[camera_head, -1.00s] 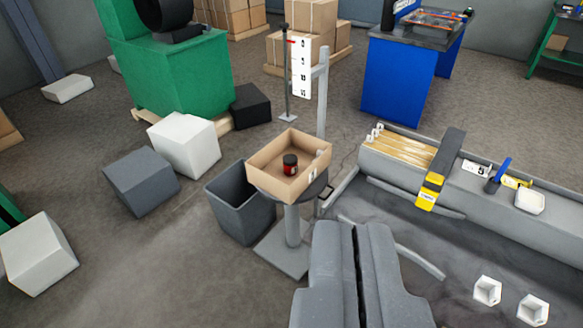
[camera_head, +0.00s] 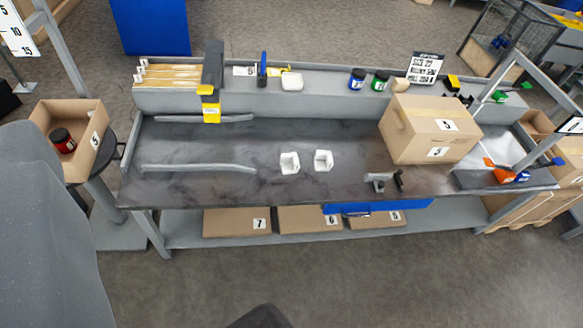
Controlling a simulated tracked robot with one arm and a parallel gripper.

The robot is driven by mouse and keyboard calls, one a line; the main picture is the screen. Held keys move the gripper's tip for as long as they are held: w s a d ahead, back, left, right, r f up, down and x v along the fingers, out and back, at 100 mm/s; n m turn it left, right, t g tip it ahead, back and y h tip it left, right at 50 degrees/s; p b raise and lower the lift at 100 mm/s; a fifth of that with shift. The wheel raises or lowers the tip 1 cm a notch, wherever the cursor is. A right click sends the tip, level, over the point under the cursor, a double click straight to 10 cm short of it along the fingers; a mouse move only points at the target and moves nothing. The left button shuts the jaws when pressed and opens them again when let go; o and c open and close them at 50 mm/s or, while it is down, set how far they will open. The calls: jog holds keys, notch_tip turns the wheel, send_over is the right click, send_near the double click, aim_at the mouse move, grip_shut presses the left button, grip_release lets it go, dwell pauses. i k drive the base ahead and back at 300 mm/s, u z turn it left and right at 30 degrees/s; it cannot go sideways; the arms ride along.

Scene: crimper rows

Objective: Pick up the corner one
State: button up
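Two small white hollow blocks with corner-like walls stand apart near the middle of the grey workbench (camera_head: 220,190): a left white block (camera_head: 289,163) and a right white block (camera_head: 323,160). I cannot tell which thing the task calls the corner one. A grey metal bracket piece (camera_head: 383,181) lies near the bench's front edge, right of them. My gripper does not show in this view. A large grey part, probably of my own body, fills the lower left, and a dark shape, unclear, shows at the bottom edge.
A cardboard box (camera_head: 430,132) stands on the bench's right. A yellow and grey tool (camera_head: 212,95), wooden sticks and jars (camera_head: 357,79) stand on the rear ledge. An open carton (camera_head: 93,140) with a red-and-black jar (camera_head: 62,140) is on a stand at left. Numbered boxes (camera_head: 236,222) lie below.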

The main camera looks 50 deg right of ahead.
aim_at(289, 162)
jog(key=k, duration=1.15)
jog(key=z, duration=0.65)
jog(key=i, duration=2.55)
jog(key=u, duration=0.7)
